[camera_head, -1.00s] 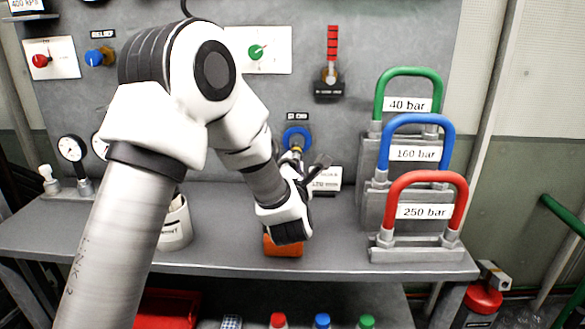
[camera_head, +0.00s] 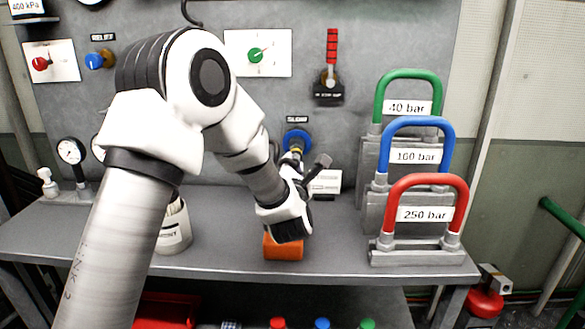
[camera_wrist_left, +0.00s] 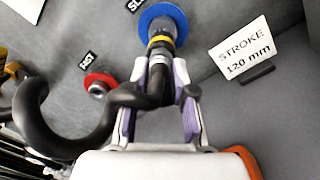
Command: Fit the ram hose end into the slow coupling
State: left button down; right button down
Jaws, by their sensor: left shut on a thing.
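My left gripper (camera_wrist_left: 160,108) is shut on the ram hose end (camera_wrist_left: 160,62), which has a yellow band and a black hose (camera_wrist_left: 50,135) curling away to the left in the left wrist view. The hose end points at the blue-ringed slow coupling (camera_wrist_left: 178,14) and overlaps its middle. I cannot tell how deep it sits. In the head view, the slow coupling (camera_head: 297,137) is on the grey panel under its label, with my left gripper (camera_head: 297,172) just below it. My right gripper is not in view.
A red-ringed coupling (camera_wrist_left: 97,86) is left of the blue one in the left wrist view. A stroke card (camera_wrist_left: 243,48) stands at right. An orange block (camera_head: 283,248) lies below my gripper on the bench (camera_head: 335,240). Weights with coloured handles (camera_head: 415,215) stand right; a cup (camera_head: 174,230) stands left.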

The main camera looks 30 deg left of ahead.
pick_arm(q)
jog(key=shift+x, duration=0.75)
jog(key=c, duration=0.9)
grip_release()
